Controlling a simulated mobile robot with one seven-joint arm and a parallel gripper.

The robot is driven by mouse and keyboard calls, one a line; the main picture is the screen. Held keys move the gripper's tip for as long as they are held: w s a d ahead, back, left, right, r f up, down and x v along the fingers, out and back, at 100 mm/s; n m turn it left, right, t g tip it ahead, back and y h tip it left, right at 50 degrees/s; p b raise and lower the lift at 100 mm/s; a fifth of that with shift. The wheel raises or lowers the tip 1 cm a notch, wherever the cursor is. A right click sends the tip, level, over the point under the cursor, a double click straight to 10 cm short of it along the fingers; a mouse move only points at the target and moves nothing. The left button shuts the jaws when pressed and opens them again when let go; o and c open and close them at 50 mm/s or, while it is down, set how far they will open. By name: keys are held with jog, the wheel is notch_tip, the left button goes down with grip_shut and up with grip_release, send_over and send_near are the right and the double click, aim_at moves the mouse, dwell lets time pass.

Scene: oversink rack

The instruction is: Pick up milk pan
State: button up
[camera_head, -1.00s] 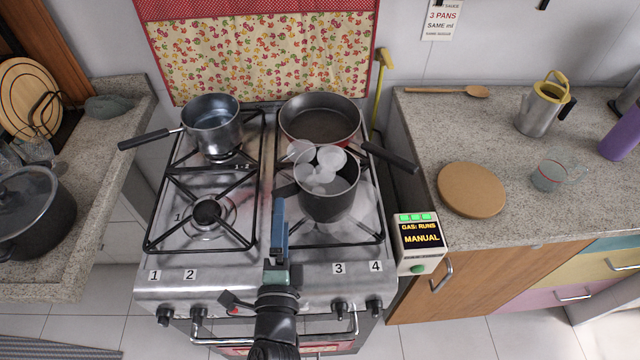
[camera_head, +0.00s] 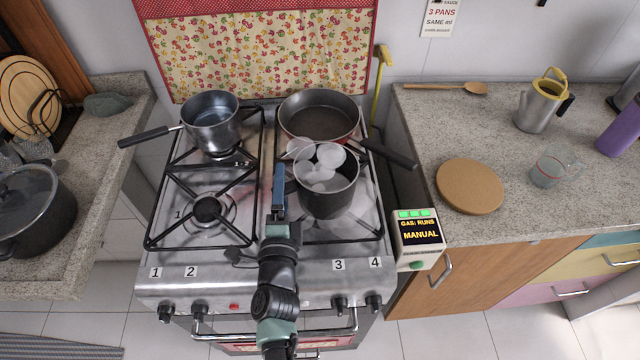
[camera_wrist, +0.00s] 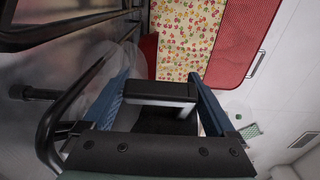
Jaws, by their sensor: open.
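A small dark pan (camera_head: 328,203), which I take to be the milk pan, stands on the front right burner. Pale translucent puffs cover its top, so its contents are hard to see. Its short dark handle points left toward my gripper (camera_head: 279,185) and is mostly hidden behind it in the head view. My gripper is just left of the pan, at about rim height in the picture. In the wrist view the blue fingers of my gripper (camera_wrist: 160,92) are apart, with a dark bar-like part, probably the handle, between them. I cannot tell whether they touch it.
A saucepan (camera_head: 212,128) stands on the back left burner, its handle pointing left. A red-sided frying pan (camera_head: 320,118) sits behind the small pan, its handle reaching right. The front left burner (camera_head: 207,208) is empty. A gas control box (camera_head: 418,240) stands at the stove's right edge.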

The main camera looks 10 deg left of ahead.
grip_shut()
jog(key=shift+r, duration=0.1)
dwell(0.3)
jog(key=shift+r, duration=0.15)
